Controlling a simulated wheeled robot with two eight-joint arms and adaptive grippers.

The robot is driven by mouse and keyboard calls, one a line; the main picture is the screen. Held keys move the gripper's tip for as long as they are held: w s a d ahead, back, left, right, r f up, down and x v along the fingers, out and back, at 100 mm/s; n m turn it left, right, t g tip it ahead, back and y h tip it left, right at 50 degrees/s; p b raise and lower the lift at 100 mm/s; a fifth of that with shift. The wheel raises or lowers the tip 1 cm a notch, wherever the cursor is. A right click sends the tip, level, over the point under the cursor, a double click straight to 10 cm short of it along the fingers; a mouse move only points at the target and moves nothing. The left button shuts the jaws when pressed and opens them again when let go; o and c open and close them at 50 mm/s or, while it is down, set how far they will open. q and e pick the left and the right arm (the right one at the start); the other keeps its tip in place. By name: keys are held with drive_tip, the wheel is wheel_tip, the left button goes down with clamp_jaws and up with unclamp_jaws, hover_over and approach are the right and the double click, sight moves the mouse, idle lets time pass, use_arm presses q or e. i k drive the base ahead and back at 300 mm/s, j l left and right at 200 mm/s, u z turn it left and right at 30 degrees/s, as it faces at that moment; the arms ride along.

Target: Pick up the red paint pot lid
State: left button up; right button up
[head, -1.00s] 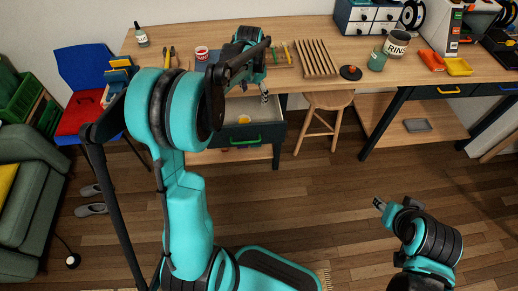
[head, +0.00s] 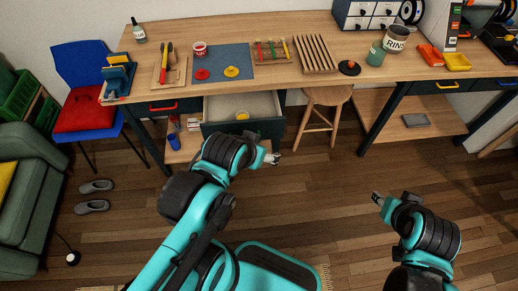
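The red paint pot lid (head: 202,74) is a small red disc with a knob, lying on the blue-grey mat (head: 236,53) on the workbench. A yellow lid (head: 231,71) lies to its right on the same mat. A red paint pot (head: 200,49) stands just behind the red lid. My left gripper (head: 274,158) is below and in front of the bench, to the right of the open drawer's front and well away from the lid. My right gripper (head: 378,198) is low at the right, far from the bench top. Both grippers' fingers are too small to read.
An open drawer (head: 243,126) under the bench holds a yellow round thing (head: 242,115). A tool board (head: 170,70), a rack of coloured-handled tools (head: 271,51) and a slatted rack (head: 316,54) surround the mat. A wooden stool (head: 322,112) stands beneath the bench.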

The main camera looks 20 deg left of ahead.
sight(201, 74)
drive_tip(key=u, duration=1.35)
